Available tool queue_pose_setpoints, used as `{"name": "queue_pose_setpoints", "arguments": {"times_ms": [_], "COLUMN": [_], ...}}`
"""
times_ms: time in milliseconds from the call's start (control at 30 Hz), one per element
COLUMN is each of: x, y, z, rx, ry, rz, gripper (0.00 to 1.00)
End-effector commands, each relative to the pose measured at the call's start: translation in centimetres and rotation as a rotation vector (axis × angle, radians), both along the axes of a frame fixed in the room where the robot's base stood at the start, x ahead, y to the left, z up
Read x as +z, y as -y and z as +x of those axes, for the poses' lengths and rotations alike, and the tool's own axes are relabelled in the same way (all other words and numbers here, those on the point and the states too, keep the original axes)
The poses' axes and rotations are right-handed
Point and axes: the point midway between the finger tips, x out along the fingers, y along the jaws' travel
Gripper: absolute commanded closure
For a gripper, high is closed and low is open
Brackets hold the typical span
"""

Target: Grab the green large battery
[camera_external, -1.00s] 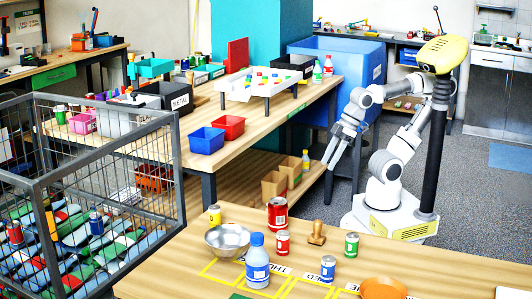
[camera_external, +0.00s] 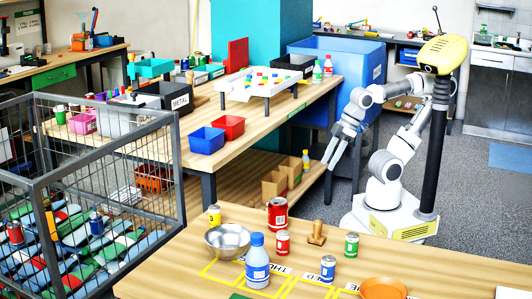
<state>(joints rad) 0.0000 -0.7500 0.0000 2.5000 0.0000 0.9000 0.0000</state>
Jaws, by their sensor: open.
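A small green cylinder (camera_external: 351,245) with a pale band stands upright on the front wooden table, near its far edge on the right. It is the only green battery-like cylinder I make out on this table; its label is too small to read. My gripper (camera_external: 329,163) is open and empty, pointing down beside the middle workbench. It is beyond the front table, well apart from the green cylinder and higher up.
Near the green cylinder stand a wooden stamp (camera_external: 317,234), a blue cylinder (camera_external: 328,269), a small red one (camera_external: 283,243) and a larger red can (camera_external: 277,214). A blue-white bottle (camera_external: 257,262), metal bowl (camera_external: 227,240) and orange bowl (camera_external: 383,289) share the front table (camera_external: 440,268).

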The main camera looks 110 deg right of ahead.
Motion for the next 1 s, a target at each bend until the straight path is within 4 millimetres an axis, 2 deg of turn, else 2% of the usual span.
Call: {"name": "queue_pose_setpoints", "arguments": {"times_ms": [300, 433, 467, 767, 867, 1000], "x": [0.0, 0.0, 0.0, -0.1, -0.7, -2.2], "y": [0.0, 0.0, 0.0, -0.2, -1.3, -4.8], "z": [0.0, 0.0, 0.0, 0.0, 0.0, -0.3], "rx": [0.0, 0.0, 0.0, -0.002, -0.015, -0.062], "ry": [0.0, 0.0, 0.0, -0.009, -0.063, -0.23], "rz": [0.0, 0.0, 0.0, 0.009, 0.063, 0.229], "gripper": [0.5, 0.27, 0.24, 0.24, 0.24, 0.24]}}
